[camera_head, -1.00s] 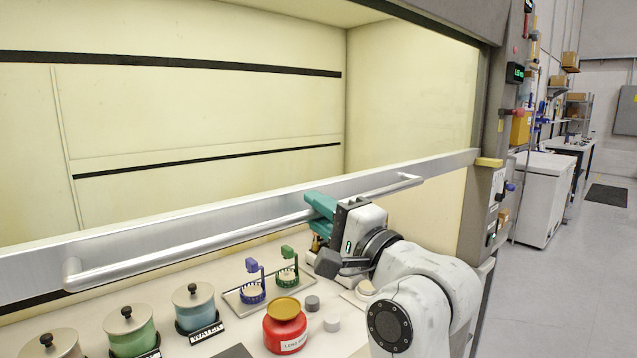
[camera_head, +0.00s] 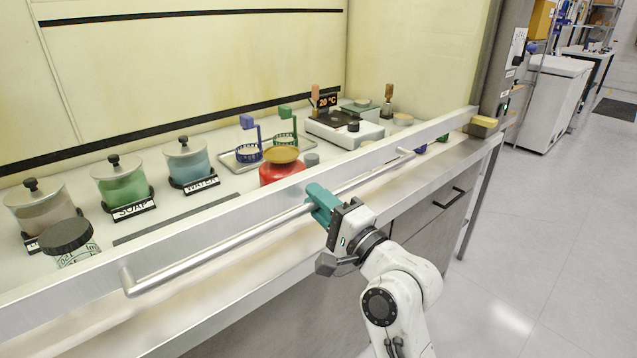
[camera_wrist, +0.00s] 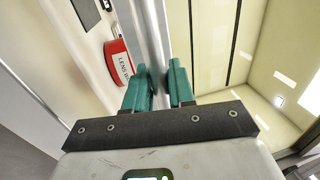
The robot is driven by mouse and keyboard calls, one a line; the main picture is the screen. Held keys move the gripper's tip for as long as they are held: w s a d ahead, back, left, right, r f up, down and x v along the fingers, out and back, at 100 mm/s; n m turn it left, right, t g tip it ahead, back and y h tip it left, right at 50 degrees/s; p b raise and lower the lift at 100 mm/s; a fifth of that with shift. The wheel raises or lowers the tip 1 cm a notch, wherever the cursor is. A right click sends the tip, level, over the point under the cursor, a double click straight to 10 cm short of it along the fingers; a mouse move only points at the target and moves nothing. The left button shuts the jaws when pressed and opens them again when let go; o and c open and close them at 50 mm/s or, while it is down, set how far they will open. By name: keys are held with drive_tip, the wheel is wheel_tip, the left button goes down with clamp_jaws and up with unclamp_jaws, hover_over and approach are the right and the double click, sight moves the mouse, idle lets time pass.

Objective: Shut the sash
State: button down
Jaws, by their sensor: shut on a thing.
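The sash's metal bottom rail (camera_head: 60,297) runs diagonally across the head view, low along the front of the bench. A round silver handle bar (camera_head: 230,243) is fixed to its front by short end posts. My gripper (camera_head: 318,205), with teal fingers, is shut on the bar, right of its middle. In the wrist view the fingers (camera_wrist: 158,88) lie on either side of the silver bar. A strip of pale bench ledge (camera_head: 255,262) shows below the rail. The gap between rail and ledge cannot be judged.
Inside stand a red jar (camera_head: 283,172), lidded jars (camera_head: 121,183), a dark-lidded jar (camera_head: 67,240), a rack (camera_head: 250,153) and a hot plate (camera_head: 342,128). A yellow block (camera_head: 482,126) is at the rail's right end. Floor (camera_head: 530,230) at right is clear.

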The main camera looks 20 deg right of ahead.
drive_tip(key=shift+f+b, duration=0.7)
drive_tip(key=shift+f, duration=1.4)
drive_tip(key=c, duration=1.1)
unclamp_jaws()
drive_tip(key=shift+r, duration=0.2)
drive_tip(key=v, duration=1)
drive_tip(key=shift+s+d+f, duration=0.15)
drive_tip(key=shift+s, duration=0.25)
